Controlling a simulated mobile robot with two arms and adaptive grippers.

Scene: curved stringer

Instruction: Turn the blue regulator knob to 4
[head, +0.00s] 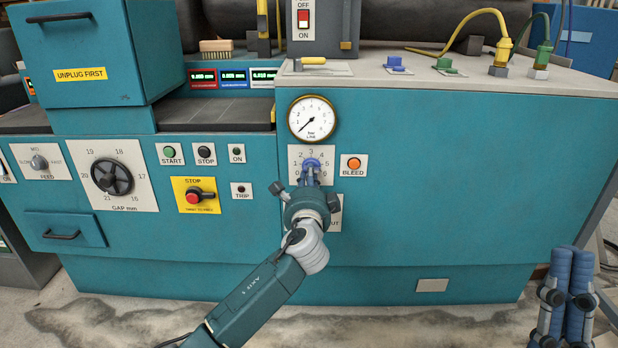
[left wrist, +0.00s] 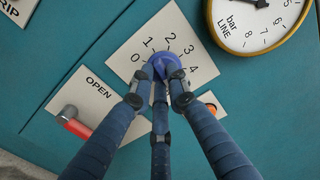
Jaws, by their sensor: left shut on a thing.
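The blue regulator knob (head: 311,164) sits on a white numbered plate (head: 295,155) on the teal machine front. In the left wrist view the knob (left wrist: 163,66) is between my three fingertips, with numbers 0 to 4 visible around it. My left gripper (head: 312,180) is shut on the knob, its fingers touching its sides. The knob's pointer is hidden, so its setting cannot be read. The round gauge (head: 312,119) above has its needle at the low end, lower left. My right gripper (head: 565,295) is at the bottom right, away from the panel; its finger opening is unclear.
An orange BLEED button (head: 354,164) is just right of the knob plate. A red-handled lever (left wrist: 76,123) on a plate marked OPEN is close beside the fingers. A red stop button (head: 194,196) is to the left. The teal front at right is clear.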

